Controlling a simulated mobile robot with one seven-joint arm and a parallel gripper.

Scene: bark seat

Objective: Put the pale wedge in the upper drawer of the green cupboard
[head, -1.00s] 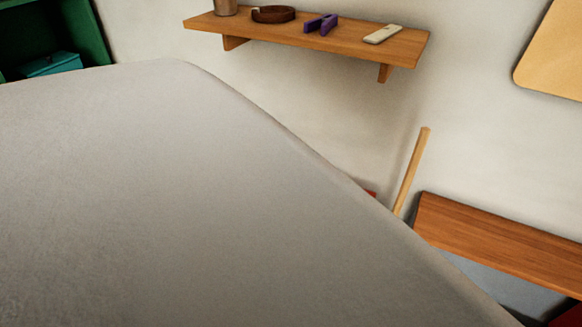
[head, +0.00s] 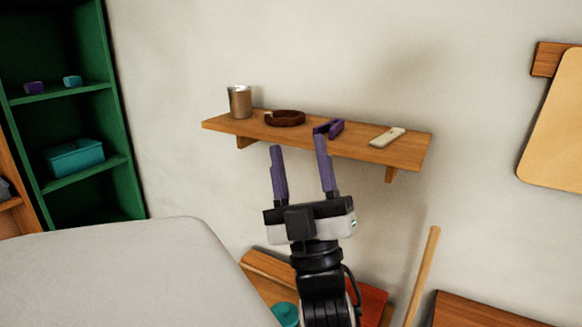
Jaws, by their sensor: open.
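No object that I can clearly tell is the pale wedge is in view; a flat, pale, oblong piece (head: 388,137) lies at the right end of the wooden wall shelf, its exact shape unclear. My gripper (head: 298,145) is open and empty, its two purple fingers pointing up in front of the shelf, left of the pale piece. A tall green unit (head: 122,135) with open shelves stands at the left, cut off by the picture's edge. No drawer shows in it.
The wall shelf (head: 217,126) also holds a metal cup (head: 239,102), a brown ring-shaped item (head: 285,118) and a purple item (head: 328,128). A large grey surface (head: 130,275) fills the lower left. A wooden pole (head: 422,275) leans at right.

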